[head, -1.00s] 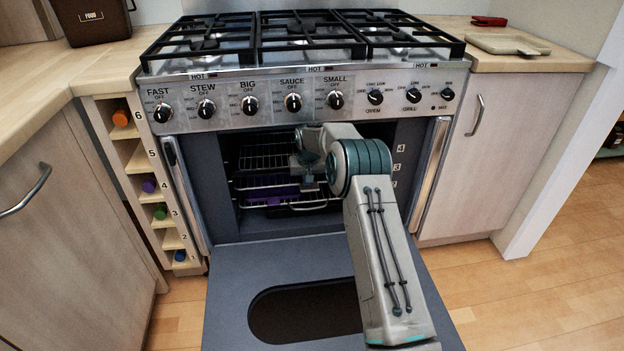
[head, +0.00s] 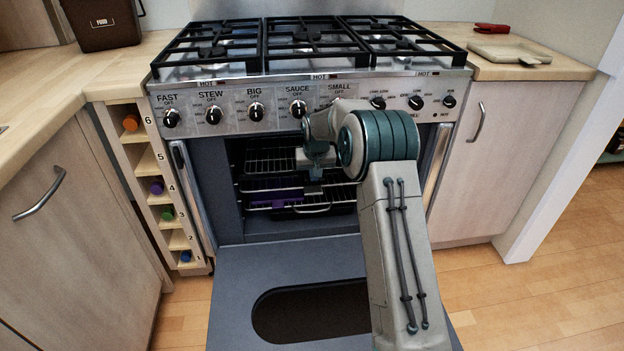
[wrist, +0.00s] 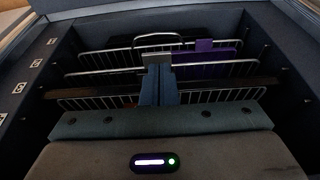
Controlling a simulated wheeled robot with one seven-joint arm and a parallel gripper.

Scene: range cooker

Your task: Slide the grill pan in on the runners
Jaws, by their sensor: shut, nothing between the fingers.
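Inside the open oven, a front wire loop (head: 314,208) shows low among the wire racks. It looks like the grill pan's handle, but I cannot tell the pan clearly from the racks. The loop also shows at the top of the wrist view (wrist: 158,37), where the oven appears upside down. My gripper (head: 316,174) is at the oven opening, in front of the racks. In the wrist view its fingers (wrist: 158,68) are together and empty, pointing at the racks. Whether they touch anything is unclear. My arm hides part of the oven's right side.
A purple item (head: 272,197) lies among the wire racks (head: 270,160), left of my gripper. The oven door (head: 235,290) is folded down in front. Numbered shelf levels mark the oven's side wall. Knobs and the hob (head: 310,45) are above. Side cupboards flank the cooker.

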